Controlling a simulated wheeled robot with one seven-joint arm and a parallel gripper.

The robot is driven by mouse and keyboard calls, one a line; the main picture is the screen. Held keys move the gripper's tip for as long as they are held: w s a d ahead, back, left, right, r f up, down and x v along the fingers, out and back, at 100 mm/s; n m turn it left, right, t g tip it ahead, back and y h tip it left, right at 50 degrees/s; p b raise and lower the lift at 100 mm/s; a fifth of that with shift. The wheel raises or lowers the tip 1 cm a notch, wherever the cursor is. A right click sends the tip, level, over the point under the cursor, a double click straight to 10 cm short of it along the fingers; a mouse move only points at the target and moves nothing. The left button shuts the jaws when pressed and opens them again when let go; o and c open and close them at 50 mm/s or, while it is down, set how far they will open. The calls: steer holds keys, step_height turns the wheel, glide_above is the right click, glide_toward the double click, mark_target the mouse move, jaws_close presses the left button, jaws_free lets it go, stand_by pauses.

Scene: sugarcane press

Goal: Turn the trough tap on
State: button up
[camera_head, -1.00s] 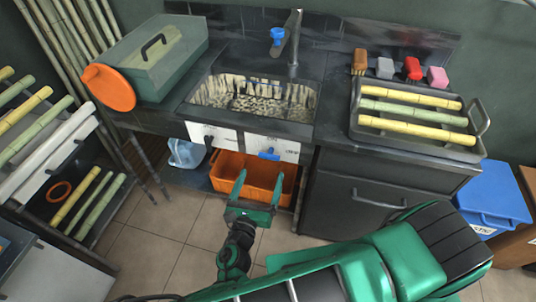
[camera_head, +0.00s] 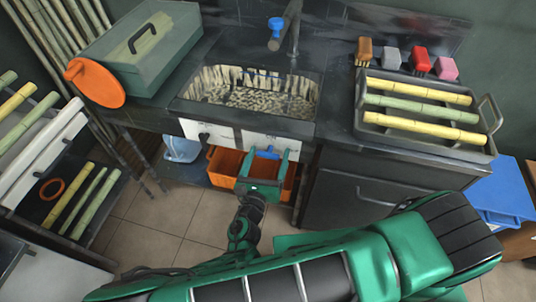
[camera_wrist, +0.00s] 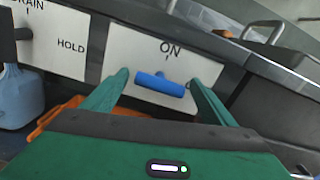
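The blue T-shaped tap handle (camera_head: 267,152) sits on the right white plate on the trough's front. In the wrist view the handle (camera_wrist: 160,84) lies roughly crosswise, under the word ON on its plate (camera_wrist: 200,65). Another label at its right is partly hidden by my finger. My gripper (camera_head: 268,157) is open in front of the plate. In the wrist view its fingers (camera_wrist: 160,80) stand left and right of the handle, and I see gaps on both sides. The trough (camera_head: 250,92) holds a pale, speckled mass.
A left plate (camera_wrist: 55,40) reads HOLD and partly DRAIN, with a dark handle. An orange crate (camera_head: 224,165) and a blue jug (camera_head: 182,148) are below. A blue-handled faucet (camera_head: 276,28) is above. A tray of canes (camera_head: 430,148) lies right.

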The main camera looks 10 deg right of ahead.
steer(key=shift+a, duration=0.1)
steer(key=c, duration=0.6)
steer(key=shift+m, duration=0.3)
steer(key=m, duration=1.2)
steer(key=shift+s+a+m, duration=0.1)
steer(key=shift+m, duration=0.3)
steer(key=shift+f, duration=0.1)
steer(key=o, duration=1)
